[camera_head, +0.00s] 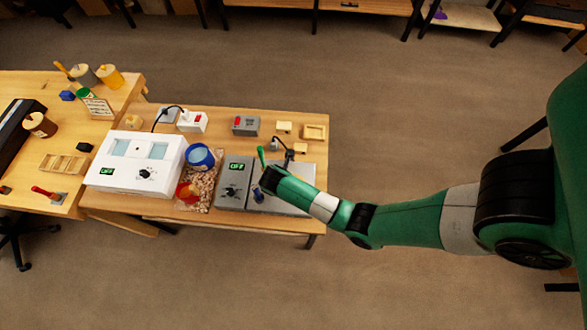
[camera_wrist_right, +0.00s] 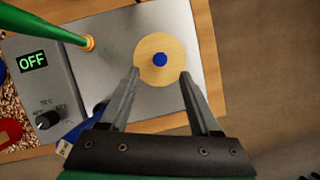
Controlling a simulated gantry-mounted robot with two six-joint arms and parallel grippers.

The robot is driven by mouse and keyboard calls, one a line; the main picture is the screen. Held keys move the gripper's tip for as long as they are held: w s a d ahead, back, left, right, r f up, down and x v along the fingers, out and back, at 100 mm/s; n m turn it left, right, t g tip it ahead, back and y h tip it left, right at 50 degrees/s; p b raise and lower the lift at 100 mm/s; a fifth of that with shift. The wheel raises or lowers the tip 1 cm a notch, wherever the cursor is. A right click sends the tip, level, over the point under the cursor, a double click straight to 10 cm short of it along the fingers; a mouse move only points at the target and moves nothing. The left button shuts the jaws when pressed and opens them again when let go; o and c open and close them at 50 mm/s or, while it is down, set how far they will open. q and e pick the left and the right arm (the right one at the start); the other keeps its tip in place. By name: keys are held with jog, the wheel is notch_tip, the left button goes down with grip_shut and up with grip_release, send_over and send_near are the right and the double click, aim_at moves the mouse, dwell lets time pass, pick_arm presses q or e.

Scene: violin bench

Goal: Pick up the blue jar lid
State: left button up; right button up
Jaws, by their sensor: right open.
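The jar lid, a round pale-wood disc with a blue knob (camera_wrist_right: 160,60), lies on a grey metal plate (camera_wrist_right: 115,30) in the right wrist view. My right gripper (camera_wrist_right: 160,75) is open, its fingertips at either side of the lid's near half. Whether they touch it or hover above cannot be told. In the head view my right gripper (camera_head: 268,178) is over the grey hotplate (camera_head: 290,207), and my arm hides the lid. A blue jar (camera_head: 200,157) stands left of the hotplates. My left gripper is not in view.
A green rod (camera_wrist_right: 60,27) with a brass end stands left of the lid. The hotplate's OFF display (camera_wrist_right: 33,62) and knob (camera_wrist_right: 47,120) are left. A white device (camera_head: 137,162) sits further left on the table. Small wooden blocks (camera_head: 284,127) lie behind.

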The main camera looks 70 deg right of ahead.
jog(key=shift+d+f, duration=0.15)
jog(key=shift+f, duration=0.2)
jog(key=b+x, duration=0.2)
jog(key=x, duration=0.3)
jog(key=shift+d, duration=0.15)
grip_shut()
